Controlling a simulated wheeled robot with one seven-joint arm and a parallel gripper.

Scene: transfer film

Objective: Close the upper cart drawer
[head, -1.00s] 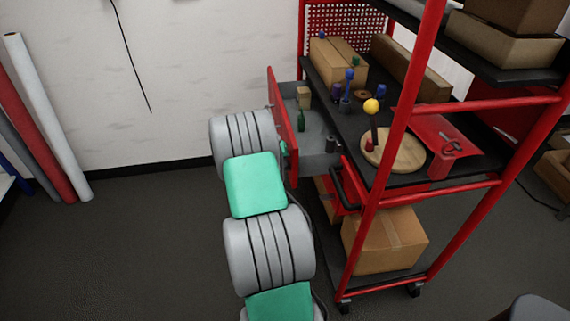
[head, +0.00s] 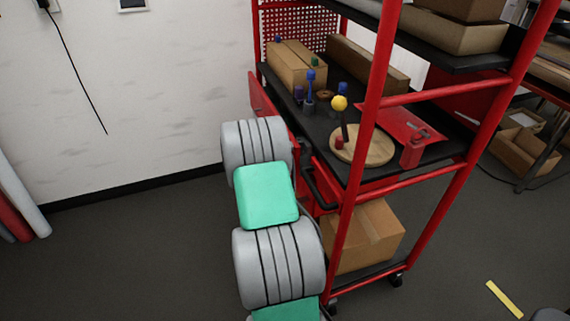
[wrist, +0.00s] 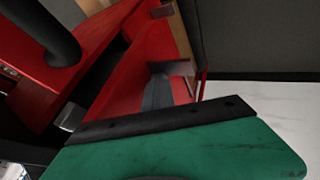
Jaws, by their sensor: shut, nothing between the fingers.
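The upper drawer's red front (head: 262,96) stands close along the left edge of the red cart's tool shelf. Its inside no longer shows in the head view, and my arm covers part of the front. I cannot tell whether it is fully flush. In the wrist view a red panel (wrist: 125,82), apparently this drawer front, lies right before my gripper (wrist: 158,82). The gripper's grey fingers are together and empty, at or very near the panel. Whether they touch is not clear. In the head view my arm hides the gripper.
A black handle (head: 318,190) on a lower red part of the cart sits just right of my arm. The shelf holds a cardboard box (head: 297,68), a round wooden board (head: 362,147) and small tools. Another cardboard box (head: 365,236) is below.

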